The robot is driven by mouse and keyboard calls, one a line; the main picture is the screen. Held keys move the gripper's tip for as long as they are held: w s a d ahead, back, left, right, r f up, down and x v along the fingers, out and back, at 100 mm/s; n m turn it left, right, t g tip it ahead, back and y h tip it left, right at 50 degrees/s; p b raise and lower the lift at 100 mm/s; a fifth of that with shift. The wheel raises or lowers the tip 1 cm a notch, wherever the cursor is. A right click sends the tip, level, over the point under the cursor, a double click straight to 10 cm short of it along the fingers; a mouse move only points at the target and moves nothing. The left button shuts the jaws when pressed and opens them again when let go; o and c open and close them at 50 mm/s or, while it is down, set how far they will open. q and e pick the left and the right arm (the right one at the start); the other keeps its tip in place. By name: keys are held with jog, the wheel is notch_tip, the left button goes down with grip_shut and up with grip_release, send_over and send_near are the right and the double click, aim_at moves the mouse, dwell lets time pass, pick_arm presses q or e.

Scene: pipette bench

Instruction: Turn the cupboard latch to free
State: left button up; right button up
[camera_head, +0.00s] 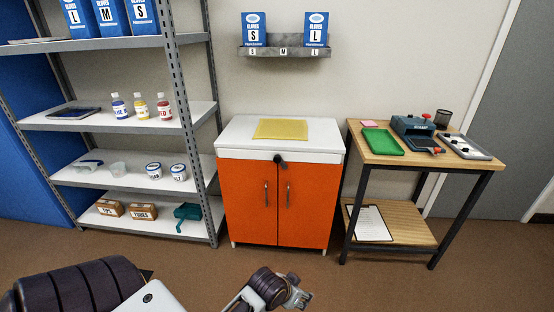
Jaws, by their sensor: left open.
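An orange cupboard (248,205) with a white top and two doors stands against the wall in the middle. A small dark latch (280,160) sits at the top of the doors, near the seam between them. It is too small to tell exactly how it is turned. The doors look closed, each with an upright handle. My left gripper (301,299) is open and empty at the bottom edge, low in front of the cupboard and well apart from the latch. My right gripper is not in view.
A yellow mat (281,129) lies on the cupboard top. A metal shelf rack (200,190) with bottles, tubs and boxes stands at left. A wooden side table (410,158) with a green tray (382,142) stands at right. The brown floor before the cupboard is clear.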

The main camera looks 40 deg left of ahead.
pick_arm(q)
jog(key=w+a+r+n+t+y+p, duration=0.2)
jog(key=w+a+r+t+p, duration=0.15)
jog(key=w+a, duration=0.4)
jog(key=w+a+r+n+t+y+p, duration=0.15)
jog(key=w+a+r, duration=0.25)
jog(key=w+a, duration=0.4)
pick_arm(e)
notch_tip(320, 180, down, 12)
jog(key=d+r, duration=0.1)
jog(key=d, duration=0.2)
pick_arm(q)
jog(key=w+a+r+n+t+y+p, duration=0.4)
jog(key=a+r, duration=0.6)
jog(key=a, duration=0.3)
jog(key=w+y+p, duration=0.1)
jog(key=w+p, duration=0.1)
jog(key=w, duration=0.1)
jog(key=shift+w+a+r+y, duration=0.15)
jog(key=shift+a+r+y, duration=0.05)
jog(key=shift+r+y, duration=0.2)
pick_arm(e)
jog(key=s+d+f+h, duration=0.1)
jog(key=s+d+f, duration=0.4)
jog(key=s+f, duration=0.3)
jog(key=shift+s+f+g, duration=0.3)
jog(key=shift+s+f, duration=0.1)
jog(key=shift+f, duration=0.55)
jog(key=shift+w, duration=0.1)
